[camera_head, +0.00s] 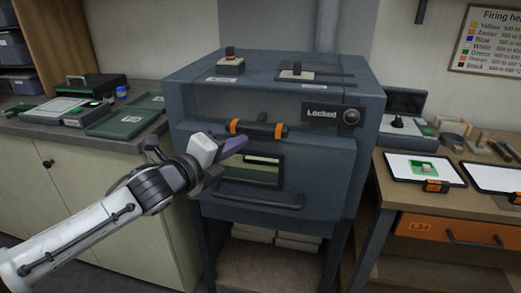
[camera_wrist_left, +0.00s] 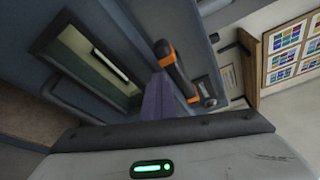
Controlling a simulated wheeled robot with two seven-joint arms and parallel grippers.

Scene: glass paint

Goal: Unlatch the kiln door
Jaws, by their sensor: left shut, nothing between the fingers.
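The blue-grey kiln (camera_head: 340,180) stands in the middle of the head view, its front door closed. The latch bar (camera_head: 259,129), black with orange bands, lies across the upper door; it also shows in the left wrist view (camera_wrist_left: 177,72). A dark label reading "Locked" (camera_head: 322,113) is to its right, beside a round knob. My left gripper (camera_head: 240,146) is shut and empty, its purple fingers just below and in front of the latch bar's left part. In the left wrist view the fingers (camera_wrist_left: 156,98) appear beside the bar; I cannot tell whether they touch it. My right gripper is not in view.
The door has a window (camera_head: 250,171) and a curved lower handle (camera_head: 258,200). A cabinet counter with green trays (camera_head: 122,125) stands at left. A wooden workbench (camera_head: 395,195) with tablets and an orange drawer (camera_head: 450,232) stands close at right.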

